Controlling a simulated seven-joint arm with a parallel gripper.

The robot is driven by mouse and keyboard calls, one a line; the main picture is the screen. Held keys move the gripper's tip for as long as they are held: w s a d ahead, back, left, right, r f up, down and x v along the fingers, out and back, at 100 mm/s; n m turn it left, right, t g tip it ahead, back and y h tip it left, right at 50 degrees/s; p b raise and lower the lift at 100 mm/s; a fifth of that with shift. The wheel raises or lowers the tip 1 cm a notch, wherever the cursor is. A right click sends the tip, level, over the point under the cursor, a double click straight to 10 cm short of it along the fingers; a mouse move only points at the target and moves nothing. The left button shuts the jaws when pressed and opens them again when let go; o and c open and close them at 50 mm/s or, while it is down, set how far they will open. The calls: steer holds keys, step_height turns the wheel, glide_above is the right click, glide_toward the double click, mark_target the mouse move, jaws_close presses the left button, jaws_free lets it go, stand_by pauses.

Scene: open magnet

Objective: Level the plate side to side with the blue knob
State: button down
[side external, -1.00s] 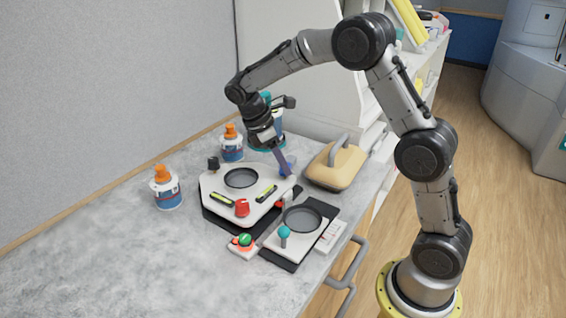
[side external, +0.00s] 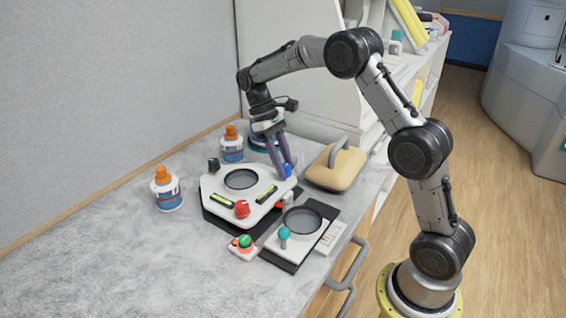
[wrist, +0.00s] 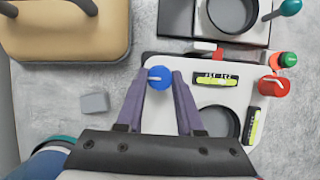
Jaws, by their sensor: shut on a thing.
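The white plate (side external: 217,186) sits on a dark base on the counter, with a round grey dish in its middle. The blue knob (side external: 288,170) is at its far right corner; it also shows in the wrist view (wrist: 159,78). My gripper (side external: 288,172) points down at that corner, its two purple fingers on either side of the knob and shut on it. A red knob (side external: 242,209) and a black knob (side external: 213,164) stand at other corners. Two level vials, one (side external: 222,201) and another (side external: 266,194), lie on the plate; their bubbles are too small to read exactly.
A tan block with a grey handle (side external: 335,168) stands right of the plate. A second device with a teal-topped lever (side external: 284,233) and a green button (side external: 245,240) are in front. White bottles with orange caps (side external: 166,188) stand left and behind. The left counter is clear.

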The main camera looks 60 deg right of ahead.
steer(key=shift+d+m+y, duration=0.15)
steer(key=shift+m+y, duration=0.15)
steer(key=shift+m, duration=0.4)
steer(key=c, duration=0.5)
jaws_free()
steer(key=shift+c, duration=0.2)
steer(key=v, duration=1.2)
